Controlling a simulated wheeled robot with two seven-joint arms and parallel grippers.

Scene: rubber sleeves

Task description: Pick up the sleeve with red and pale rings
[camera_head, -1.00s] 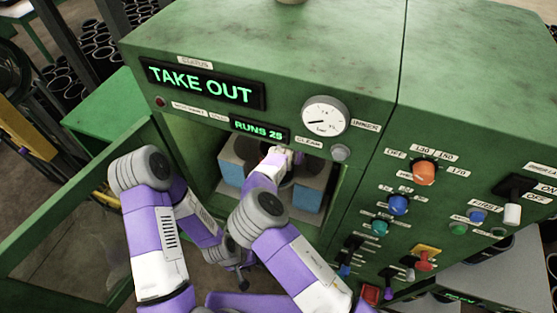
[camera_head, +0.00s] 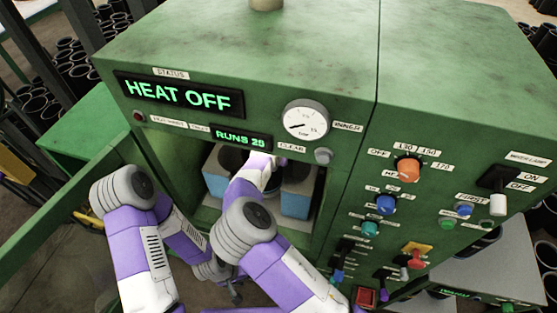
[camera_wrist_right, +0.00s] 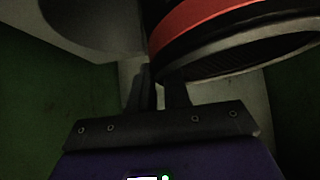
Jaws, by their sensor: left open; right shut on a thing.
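In the right wrist view a black sleeve with a red ring (camera_wrist_right: 205,18) fills the upper right, tilted, its open end facing down and right. A thin paler edge shows at its rim. My right gripper (camera_wrist_right: 160,92) is shut on the sleeve's near wall. In the head view my right arm reaches into the open chamber of the green machine (camera_head: 240,60); the sleeve and fingertips are hidden there. My left gripper (camera_head: 234,290) hangs low in front of the machine, open and empty, its fingers small in view.
Blue blocks (camera_head: 296,198) stand inside the chamber around the right arm. The green door (camera_head: 50,235) is open at left. The display (camera_head: 180,93) reads HEAT OFF. Knobs and switches cover the panel (camera_head: 440,200) at right. Black sleeves lie in the background.

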